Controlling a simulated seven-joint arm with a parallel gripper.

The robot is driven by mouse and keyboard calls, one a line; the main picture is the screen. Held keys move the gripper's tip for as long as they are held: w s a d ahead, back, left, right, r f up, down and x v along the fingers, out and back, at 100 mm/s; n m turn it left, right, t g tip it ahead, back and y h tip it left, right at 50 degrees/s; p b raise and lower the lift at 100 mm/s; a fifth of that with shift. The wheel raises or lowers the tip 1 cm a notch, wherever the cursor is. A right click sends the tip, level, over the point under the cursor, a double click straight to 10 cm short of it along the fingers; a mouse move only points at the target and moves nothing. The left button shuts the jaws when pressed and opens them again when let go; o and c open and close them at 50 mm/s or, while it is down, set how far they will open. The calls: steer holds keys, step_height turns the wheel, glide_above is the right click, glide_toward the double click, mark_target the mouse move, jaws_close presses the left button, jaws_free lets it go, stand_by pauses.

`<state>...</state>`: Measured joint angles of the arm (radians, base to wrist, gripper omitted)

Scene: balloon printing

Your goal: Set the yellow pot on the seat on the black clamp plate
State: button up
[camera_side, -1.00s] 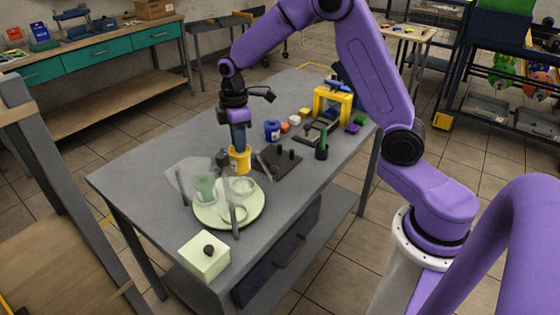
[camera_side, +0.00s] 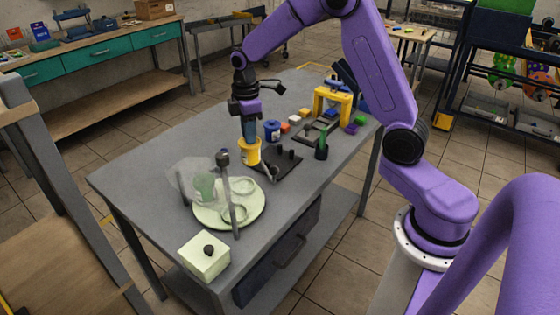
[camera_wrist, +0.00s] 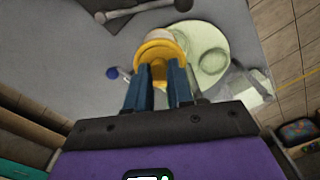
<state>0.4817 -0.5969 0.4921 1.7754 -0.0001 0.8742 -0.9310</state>
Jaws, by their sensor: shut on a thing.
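The yellow pot (camera_side: 249,152) is in my gripper (camera_side: 249,138), in front of my blue fingers' tips. In the wrist view, the yellow pot (camera_wrist: 158,47) lies between and beyond the two fingertips (camera_wrist: 160,74). The black clamp plate (camera_side: 284,164) lies on the grey table, with short dark posts on it. The pot is at the plate's left edge in the side view. I cannot tell whether it touches the plate or hangs just above it. The seat is not clearly visible.
A pale green round plate (camera_side: 211,218) with clear rings and a dark upright post stands in front. A pale box (camera_side: 204,257) sits at the near corner.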

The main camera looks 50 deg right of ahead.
steer(key=d, duration=1.4)
stand_by(0.4)
stand_by(0.5)
step_height(320, 180, down, 7)
steer(key=shift+r, duration=0.2)
stand_by(0.9)
steer(key=shift+f, duration=1)
stand_by(1.8)
steer(key=o, duration=0.7)
steer(key=shift+o, duration=0.2)
steer(key=shift+r, duration=0.1)
